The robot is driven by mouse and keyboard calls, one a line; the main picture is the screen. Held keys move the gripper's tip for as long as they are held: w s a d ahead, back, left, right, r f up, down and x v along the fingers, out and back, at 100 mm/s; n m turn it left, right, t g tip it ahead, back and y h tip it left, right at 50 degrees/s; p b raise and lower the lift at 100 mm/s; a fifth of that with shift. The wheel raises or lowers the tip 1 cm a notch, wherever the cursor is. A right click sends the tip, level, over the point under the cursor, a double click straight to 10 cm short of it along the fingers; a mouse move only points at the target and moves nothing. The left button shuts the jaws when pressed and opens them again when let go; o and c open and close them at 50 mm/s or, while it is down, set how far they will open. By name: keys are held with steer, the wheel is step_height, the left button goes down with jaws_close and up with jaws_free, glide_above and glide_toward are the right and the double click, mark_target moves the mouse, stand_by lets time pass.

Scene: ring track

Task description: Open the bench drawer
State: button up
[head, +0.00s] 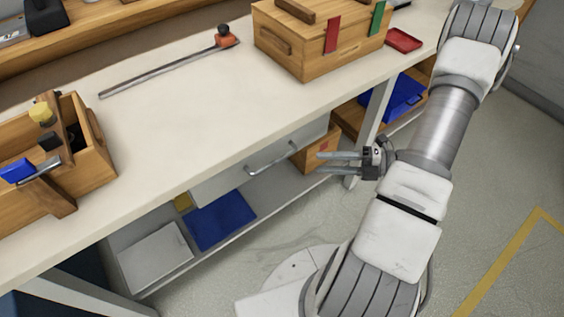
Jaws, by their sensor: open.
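The bench drawer (225,178) is a light grey front under the white bench top (185,110). It has a curved metal bar handle (271,158) near its right part. Whether the drawer is fully shut is hard to tell from this angle. My gripper (322,163) is to the right of the handle, with its fingers pointing left toward it. A gap shows between the two fingers, and nothing is between them. The fingertips are apart from the handle in the picture.
On the bench top stand a wooden box (300,50), a wooden tool caddy (92,150), a long metal bar tool (165,68) and a red tray (403,40). A bench leg (377,105) stands close behind my gripper. The lower shelf holds a blue mat (222,220) and a grey box (155,257).

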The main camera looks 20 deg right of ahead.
mark_target(279, 161)
steer(key=b+x, duration=0.2)
steer(key=x, duration=0.9)
steer(key=shift+w+a, duration=0.2)
steer(key=shift+a, duration=0.1)
steer(key=shift+c, duration=0.3)
jaws_close()
stand_by(0.6)
